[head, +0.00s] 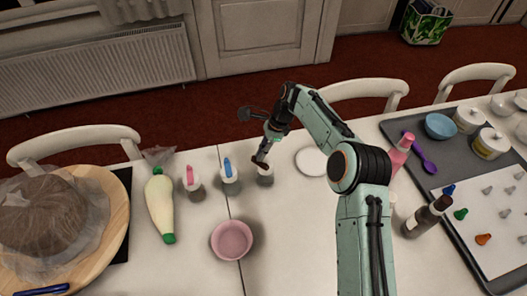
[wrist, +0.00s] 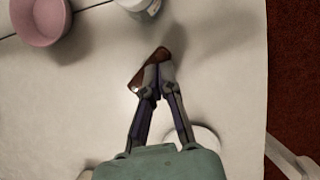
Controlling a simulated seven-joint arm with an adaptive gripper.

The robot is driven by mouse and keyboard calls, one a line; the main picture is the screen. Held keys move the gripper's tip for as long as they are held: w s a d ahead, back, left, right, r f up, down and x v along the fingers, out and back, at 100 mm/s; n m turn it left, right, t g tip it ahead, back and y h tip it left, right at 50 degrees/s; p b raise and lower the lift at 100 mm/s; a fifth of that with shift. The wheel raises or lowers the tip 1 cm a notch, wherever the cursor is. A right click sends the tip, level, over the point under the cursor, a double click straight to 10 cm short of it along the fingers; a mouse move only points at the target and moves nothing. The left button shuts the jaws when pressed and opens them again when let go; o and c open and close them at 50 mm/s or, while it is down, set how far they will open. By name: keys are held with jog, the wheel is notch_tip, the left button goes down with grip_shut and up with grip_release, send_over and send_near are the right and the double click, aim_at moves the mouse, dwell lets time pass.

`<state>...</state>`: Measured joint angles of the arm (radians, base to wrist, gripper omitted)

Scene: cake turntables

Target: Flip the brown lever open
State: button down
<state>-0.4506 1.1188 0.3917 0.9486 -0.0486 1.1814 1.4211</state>
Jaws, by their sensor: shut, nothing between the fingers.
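The brown lever (wrist: 150,72) shows in the wrist view as a dark brown, slanted piece right at my fingertips.
Containers with a pink top (head: 191,178) and a blue top (head: 229,172) stand to the left. A pink bowl (head: 232,241) is in front, and a white plate (head: 311,161) lies to the right. A piping bag (head: 161,205) lies further left. Dark bottle (head: 428,216) at right.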

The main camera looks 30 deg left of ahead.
aim_at(261, 166)
jog(key=n, duration=0.1)
jog(key=n+h, duration=0.1)
jog(key=n, duration=0.1)
jog(key=s+n+g, duration=0.1)
jog(key=shift+s+a, duration=0.1)
jog(key=shift+a, duration=0.15)
jog(key=shift+s+n+h, duration=0.25)
jog(key=shift+n+h, duration=0.2)
jog(key=shift+n, duration=0.55)
jog(key=shift+s+n+h, duration=0.25)
jog(key=shift+n+h, duration=0.2)
jog(key=shift+n, duration=0.55)
jog(key=shift+w+d, duration=0.15)
jog(key=shift+d, duration=0.65)
notch_tip(261, 166, up, 10)
